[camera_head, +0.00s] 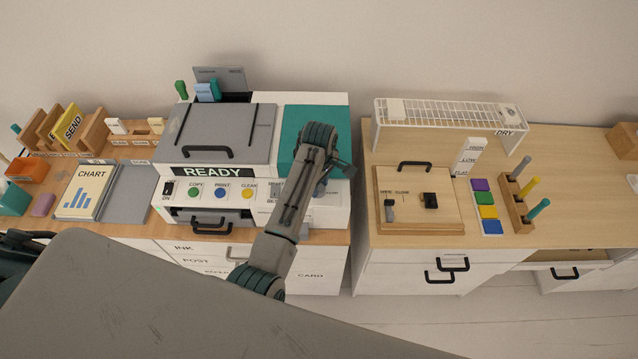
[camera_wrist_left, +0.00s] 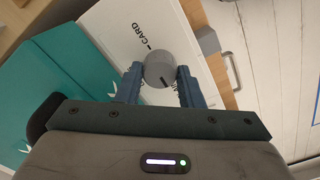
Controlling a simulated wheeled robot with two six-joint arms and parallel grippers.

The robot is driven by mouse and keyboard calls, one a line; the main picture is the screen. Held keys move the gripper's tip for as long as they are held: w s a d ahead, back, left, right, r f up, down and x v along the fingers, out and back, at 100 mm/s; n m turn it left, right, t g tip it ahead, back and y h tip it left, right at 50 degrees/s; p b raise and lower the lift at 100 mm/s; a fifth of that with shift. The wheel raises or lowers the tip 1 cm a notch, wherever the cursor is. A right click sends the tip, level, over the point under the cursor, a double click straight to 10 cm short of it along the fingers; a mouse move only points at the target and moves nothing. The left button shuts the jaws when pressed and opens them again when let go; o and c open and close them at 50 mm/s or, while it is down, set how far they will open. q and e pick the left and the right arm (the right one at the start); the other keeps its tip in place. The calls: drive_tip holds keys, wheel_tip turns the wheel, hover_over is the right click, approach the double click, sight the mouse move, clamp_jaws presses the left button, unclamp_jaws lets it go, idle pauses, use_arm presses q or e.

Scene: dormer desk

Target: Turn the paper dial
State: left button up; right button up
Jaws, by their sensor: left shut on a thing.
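The paper dial (camera_wrist_left: 160,66) is a round grey knob with a dark pointer mark, on the white printer front in the left wrist view. The word CARD is printed beside it; other lettering around it is partly covered by my fingers. My left gripper (camera_wrist_left: 158,80) is shut on the dial, one blue-grey finger on each side. In the head view my left gripper (camera_head: 322,182) is at the right end of the printer's front panel, and my arm hides the dial there. My right gripper is in neither view.
The printer (camera_head: 222,130) has a grey lid, a READY sign and several coloured buttons on its front. A teal panel (camera_head: 300,125) lies on its right. A gap separates this desk from the right-hand desk (camera_head: 560,150). A chart booklet (camera_head: 85,190) lies left.

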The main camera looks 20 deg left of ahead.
use_arm(q)
drive_tip(key=m, duration=1.6)
drive_tip(key=shift+m, duration=0.7)
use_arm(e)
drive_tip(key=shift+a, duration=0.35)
use_arm(q)
drive_tip(key=o, duration=1)
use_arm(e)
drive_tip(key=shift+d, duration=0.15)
